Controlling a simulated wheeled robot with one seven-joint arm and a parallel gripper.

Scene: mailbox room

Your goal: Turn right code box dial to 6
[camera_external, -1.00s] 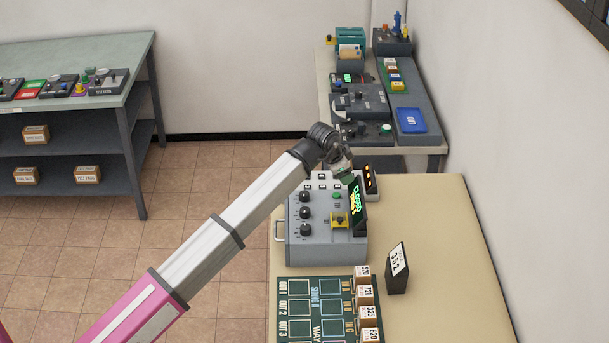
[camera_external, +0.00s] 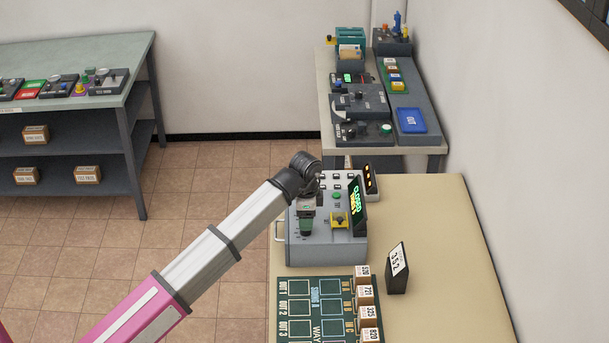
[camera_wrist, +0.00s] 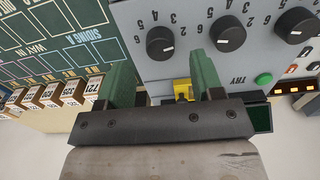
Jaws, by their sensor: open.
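The grey code box (camera_external: 330,246) stands on the right-hand table with a row of three black dials. In the wrist view the dial nearest the sorting board (camera_wrist: 161,42) has a white mark toward its lower right. The middle dial (camera_wrist: 228,33) and far dial (camera_wrist: 297,24) have marks pointing roughly down. The printed numbers appear upside down. The lit screen (camera_external: 356,204) reads CLOSED in green. My gripper (camera_wrist: 163,78) is open and empty, its green fingers apart near the nearest dial. In the outside view my gripper (camera_external: 307,228) hides the dials.
A green sorting board (camera_external: 314,306) with several small boxes (camera_external: 364,295) lies beside the code box. A dark block marked 352 (camera_external: 397,276) stands to its right. A yellow part (camera_wrist: 182,90) and green button (camera_wrist: 264,79) are on the code box. The table's right side is clear.

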